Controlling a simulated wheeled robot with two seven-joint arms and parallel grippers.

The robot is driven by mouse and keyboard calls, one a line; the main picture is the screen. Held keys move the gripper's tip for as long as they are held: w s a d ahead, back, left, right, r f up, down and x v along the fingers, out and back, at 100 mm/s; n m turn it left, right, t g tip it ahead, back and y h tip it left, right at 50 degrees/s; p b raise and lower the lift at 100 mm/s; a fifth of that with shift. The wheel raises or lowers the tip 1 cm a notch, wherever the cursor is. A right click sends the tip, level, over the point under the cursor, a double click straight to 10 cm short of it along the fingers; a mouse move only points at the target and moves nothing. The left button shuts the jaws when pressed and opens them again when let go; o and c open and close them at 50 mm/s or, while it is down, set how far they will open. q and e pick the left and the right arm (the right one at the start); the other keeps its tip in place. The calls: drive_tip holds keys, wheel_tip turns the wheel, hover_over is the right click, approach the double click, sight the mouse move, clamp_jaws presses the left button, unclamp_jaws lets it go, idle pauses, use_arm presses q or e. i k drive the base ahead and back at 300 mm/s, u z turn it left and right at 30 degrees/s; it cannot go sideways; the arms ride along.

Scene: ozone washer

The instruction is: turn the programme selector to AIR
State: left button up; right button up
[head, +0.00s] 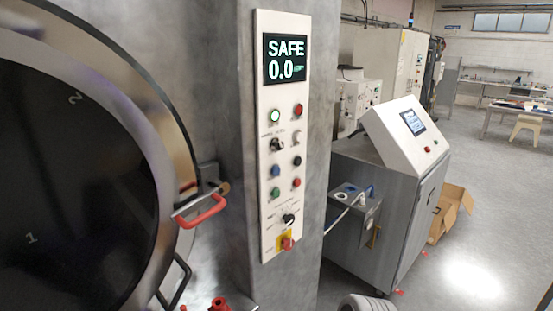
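A tall white control panel (266,180) is set on the grey metal column right of the round door. Low on it is a black rotary knob (289,219) with several small labels in an arc around it, which looks like the programme selector. Its labels are too small to read, so I cannot tell which position it points to. A second dark rotary switch (277,144) with small labels sits higher up. The display (287,60) at the top reads SAFE and 0.0. Neither of my grippers is in view.
Round buttons, including a lit green one (275,116), surround the knobs. A red emergency button (288,243) on yellow sits just below the selector. A red door handle (203,211) sticks out left of the panel. A grey cabinet (395,200) with a screen stands right; floor beyond is open.

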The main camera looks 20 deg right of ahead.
sight(289, 219)
drive_tip(key=k, duration=1.25)
drive_tip(key=z, duration=0.8)
drive_tip(key=i, duration=1.55)
drive_tip(key=u, duration=0.5)
